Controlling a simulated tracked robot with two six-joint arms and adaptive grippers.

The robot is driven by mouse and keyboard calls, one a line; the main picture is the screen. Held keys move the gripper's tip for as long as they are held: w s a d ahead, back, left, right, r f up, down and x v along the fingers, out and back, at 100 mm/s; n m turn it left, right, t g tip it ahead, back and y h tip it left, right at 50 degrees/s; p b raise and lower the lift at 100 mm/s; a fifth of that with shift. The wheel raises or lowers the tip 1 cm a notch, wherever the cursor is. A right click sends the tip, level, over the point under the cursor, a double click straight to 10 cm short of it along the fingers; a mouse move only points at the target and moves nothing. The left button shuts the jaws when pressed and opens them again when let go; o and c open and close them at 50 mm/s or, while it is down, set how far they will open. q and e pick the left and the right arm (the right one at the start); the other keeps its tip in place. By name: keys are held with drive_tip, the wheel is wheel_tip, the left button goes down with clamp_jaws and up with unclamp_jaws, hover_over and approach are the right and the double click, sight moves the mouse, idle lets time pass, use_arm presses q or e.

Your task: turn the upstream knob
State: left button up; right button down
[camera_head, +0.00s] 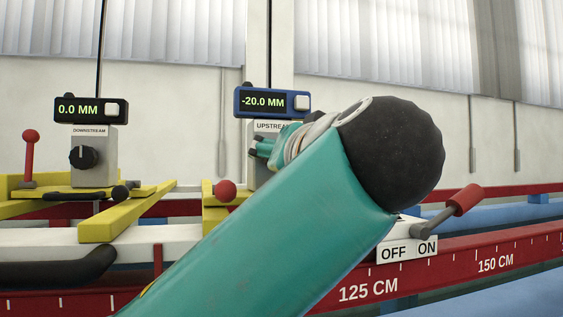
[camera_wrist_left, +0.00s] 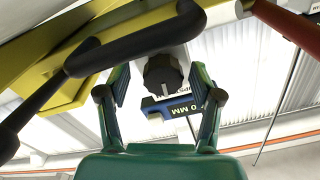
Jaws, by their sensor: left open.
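The upstream knob (camera_wrist_left: 163,75) is black and round with a ridge. In the left wrist view it sits between the two spread fingers of my left gripper (camera_wrist_left: 160,92), with a gap on each side. In the head view my left gripper (camera_head: 262,146) is in front of the box labelled UPSTREAM (camera_head: 262,126), and my teal arm hides the knob there. The blue upstream display (camera_head: 270,102) above reads -20.0 MM. It also shows in the left wrist view (camera_wrist_left: 172,107), inverted. My left gripper is open and empty. My right gripper is in neither view.
The downstream box (camera_head: 95,150) with its black knob (camera_head: 83,157) stands left, under a display (camera_head: 90,110) reading 0.0 MM. A red-knobbed lever (camera_head: 30,150) and yellow rails (camera_head: 130,213) are nearby. A red-handled ON/OFF lever (camera_head: 455,205) is at right. A dark bar (camera_wrist_left: 135,43) crosses close by.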

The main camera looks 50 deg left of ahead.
use_arm(q)
drive_tip(key=v, duration=1.2)
drive_tip(key=shift+w+f, duration=0.1)
